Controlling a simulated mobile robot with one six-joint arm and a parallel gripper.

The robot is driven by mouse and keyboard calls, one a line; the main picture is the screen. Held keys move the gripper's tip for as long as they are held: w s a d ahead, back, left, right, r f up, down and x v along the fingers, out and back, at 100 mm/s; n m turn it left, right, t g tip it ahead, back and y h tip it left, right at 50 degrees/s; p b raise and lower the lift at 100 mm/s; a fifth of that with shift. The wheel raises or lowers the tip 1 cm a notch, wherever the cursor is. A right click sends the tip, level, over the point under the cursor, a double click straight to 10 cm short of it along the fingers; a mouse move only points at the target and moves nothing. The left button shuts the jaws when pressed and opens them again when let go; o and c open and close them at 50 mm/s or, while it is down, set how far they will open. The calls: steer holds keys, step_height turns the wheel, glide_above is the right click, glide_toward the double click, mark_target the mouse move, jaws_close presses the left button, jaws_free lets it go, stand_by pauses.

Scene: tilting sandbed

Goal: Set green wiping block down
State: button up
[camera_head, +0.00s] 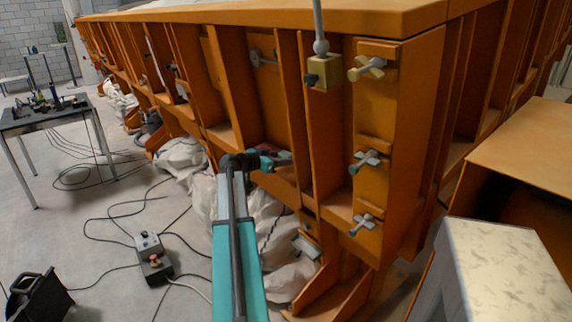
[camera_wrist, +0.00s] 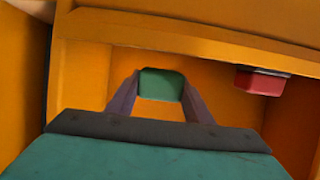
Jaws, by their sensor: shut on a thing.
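The green wiping block (camera_wrist: 161,85) shows in the wrist view between the tips of my two fingers. My gripper (camera_wrist: 160,98) is shut on it. Below the block in that picture is a bare orange surface; whether the block touches it I cannot tell. In the head view my gripper (camera_head: 277,159) reaches into a recess between upright ribs of the large orange sandbed frame (camera_head: 318,135). The block is too small there to tell apart from the gripper.
In the wrist view a red block (camera_wrist: 259,82) with a dark top sits to the right inside the orange recess. An orange beam (camera_wrist: 180,30) crosses above. White sacks (camera_head: 183,160) lie under the frame. Clamp knobs (camera_head: 366,68) stick out at right.

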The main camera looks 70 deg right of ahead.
steer(key=shift+f, duration=1.3)
steer(key=shift+f, duration=0.15)
steer(key=o, duration=1)
steer(key=shift+r, duration=0.2)
steer(key=b+v, duration=0.1)
steer(key=v, duration=1.1)
